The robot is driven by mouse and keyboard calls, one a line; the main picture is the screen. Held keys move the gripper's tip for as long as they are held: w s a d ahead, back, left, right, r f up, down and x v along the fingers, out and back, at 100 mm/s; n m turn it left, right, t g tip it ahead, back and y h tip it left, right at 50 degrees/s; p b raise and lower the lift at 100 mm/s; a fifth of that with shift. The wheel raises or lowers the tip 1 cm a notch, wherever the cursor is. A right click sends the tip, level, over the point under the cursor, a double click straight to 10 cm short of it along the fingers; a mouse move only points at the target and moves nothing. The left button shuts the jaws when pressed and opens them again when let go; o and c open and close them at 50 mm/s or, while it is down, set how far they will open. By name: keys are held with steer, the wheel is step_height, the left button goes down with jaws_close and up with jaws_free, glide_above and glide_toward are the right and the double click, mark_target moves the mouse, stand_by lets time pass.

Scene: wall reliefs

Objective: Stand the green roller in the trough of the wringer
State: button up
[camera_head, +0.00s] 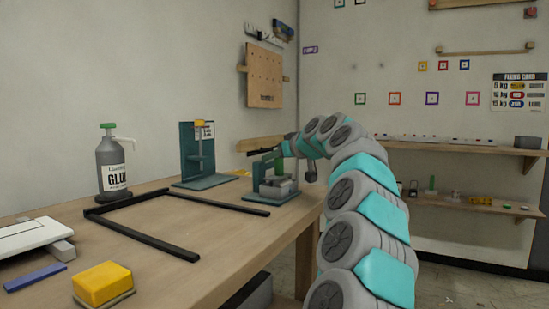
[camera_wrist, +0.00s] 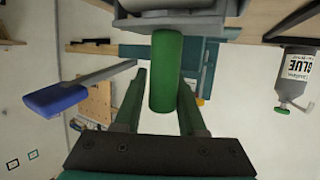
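The green roller (camera_wrist: 166,70) is upright between the two dark green fingers of my gripper (camera_wrist: 163,82), with the finger sides close against it. The wrist view is upside down, so its far, lower end meets the grey wringer (camera_wrist: 190,25). I cannot tell whether that end sits in the trough or just above it. In the head view the wringer (camera_head: 283,187) stands on a teal base near the table's right edge, with the roller (camera_head: 279,166) over it. My gripper is partly hidden there. A blue-handled crank (camera_wrist: 56,97) sticks out beside the wringer.
A teal stand (camera_head: 187,160) is behind the wringer. A glue bottle (camera_head: 111,165), a black frame (camera_head: 138,230) and a yellow block (camera_head: 102,283) are farther left on the table. Wall shelves (camera_head: 450,144) are at the right. The table inside the frame is clear.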

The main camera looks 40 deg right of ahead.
steer(key=shift+w+a+f, duration=0.1)
steer(key=shift+a+f, duration=0.1)
steer(key=shift+f, duration=0.25)
steer(key=shift+r+p, duration=0.5)
steer(key=shift+p, duration=0.05)
steer(key=shift+s+r, duration=0.15)
steer(key=shift+s, duration=0.15)
steer(key=d+b+v, duration=0.1)
steer(key=v, duration=1)
steer(key=shift+s+a+r, duration=0.25)
steer(key=shift+a+r, duration=0.2)
